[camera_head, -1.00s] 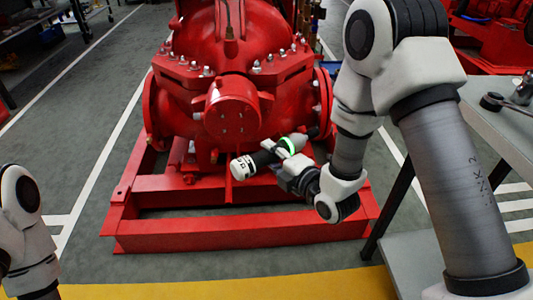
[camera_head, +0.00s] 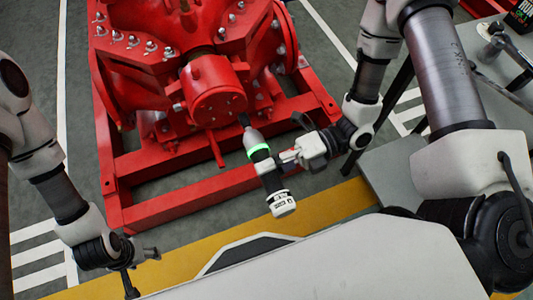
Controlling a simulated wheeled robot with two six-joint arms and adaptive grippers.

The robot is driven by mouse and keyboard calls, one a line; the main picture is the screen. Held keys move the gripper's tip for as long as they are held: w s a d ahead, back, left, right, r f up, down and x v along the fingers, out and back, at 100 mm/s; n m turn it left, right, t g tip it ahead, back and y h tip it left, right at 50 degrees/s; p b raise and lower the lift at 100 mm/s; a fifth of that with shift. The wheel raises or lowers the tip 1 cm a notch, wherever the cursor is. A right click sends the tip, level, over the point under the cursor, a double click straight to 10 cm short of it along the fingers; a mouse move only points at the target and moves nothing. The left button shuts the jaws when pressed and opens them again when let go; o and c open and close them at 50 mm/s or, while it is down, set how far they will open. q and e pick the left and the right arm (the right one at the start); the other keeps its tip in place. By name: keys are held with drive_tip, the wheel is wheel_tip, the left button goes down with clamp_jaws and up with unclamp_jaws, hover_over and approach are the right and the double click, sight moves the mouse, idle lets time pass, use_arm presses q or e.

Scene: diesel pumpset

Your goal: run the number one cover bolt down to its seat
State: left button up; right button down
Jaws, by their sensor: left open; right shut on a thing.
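The red pump (camera_head: 225,30) stands at the back with its round end cover (camera_head: 217,103) facing me. Small bolt heads show on the cover's face; I cannot tell which is number one. My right gripper (camera_head: 284,158) is shut on a power driver (camera_head: 253,138), a grey and black tool with a glowing green ring and a white end cap. The driver's thin dark nose points up-left to the cover's lower right edge; I cannot tell if it touches a bolt. My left gripper (camera_head: 140,266) is open and empty at lower left, well away from the pump.
The red base frame (camera_head: 185,190) surrounds the pump's foot. A grey bench (camera_head: 400,165) with tools on it (camera_head: 505,50) stands at the right. A yellow floor stripe (camera_head: 340,198) crosses in front; the floor at left is clear.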

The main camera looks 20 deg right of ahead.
sight(260, 146)
drive_tip(key=shift+d, duration=0.1)
drive_tip(key=shift+w+b, duration=0.3)
drive_tip(key=shift+w, duration=2.75)
idle(1.9)
drive_tip(key=shift+s, duration=2.6)
